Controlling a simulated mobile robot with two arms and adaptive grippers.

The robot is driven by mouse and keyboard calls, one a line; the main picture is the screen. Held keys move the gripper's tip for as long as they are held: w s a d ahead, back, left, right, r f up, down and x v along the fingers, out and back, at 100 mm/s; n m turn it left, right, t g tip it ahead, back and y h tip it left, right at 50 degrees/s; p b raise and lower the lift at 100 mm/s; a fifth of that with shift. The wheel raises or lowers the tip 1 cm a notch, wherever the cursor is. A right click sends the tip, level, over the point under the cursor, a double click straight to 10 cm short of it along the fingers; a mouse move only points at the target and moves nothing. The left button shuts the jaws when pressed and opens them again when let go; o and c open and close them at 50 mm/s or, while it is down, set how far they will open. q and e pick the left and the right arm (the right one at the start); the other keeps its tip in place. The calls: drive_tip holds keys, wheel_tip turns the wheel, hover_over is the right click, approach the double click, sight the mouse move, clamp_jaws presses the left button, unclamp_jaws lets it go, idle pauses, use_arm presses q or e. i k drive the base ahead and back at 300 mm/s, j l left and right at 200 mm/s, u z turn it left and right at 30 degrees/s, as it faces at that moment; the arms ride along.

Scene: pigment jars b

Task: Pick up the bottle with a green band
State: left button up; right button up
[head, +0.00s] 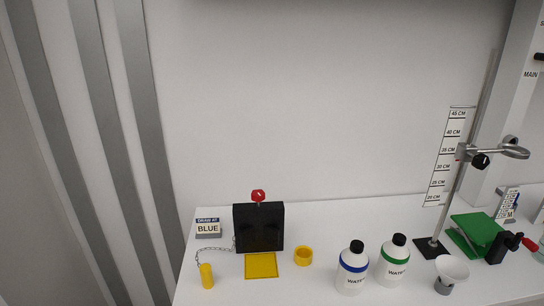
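The bottle with a green band (392,262) stands upright on the white table. It is white with a black cap and a label that reads WATER. A similar white bottle with a blue band (351,268) stands close by on its left, slightly nearer to me. Neither of my grippers is in view.
On the white table (325,224), a black box (258,228), a yellow square tray (261,265), a yellow ring (303,256) and a chained yellow cylinder (206,275) lie to the left. A funnel (452,269) and a stand with a clamp (433,247) are close on the right.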

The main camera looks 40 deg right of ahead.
sight(393, 257)
drive_tip(key=z, duration=2.05)
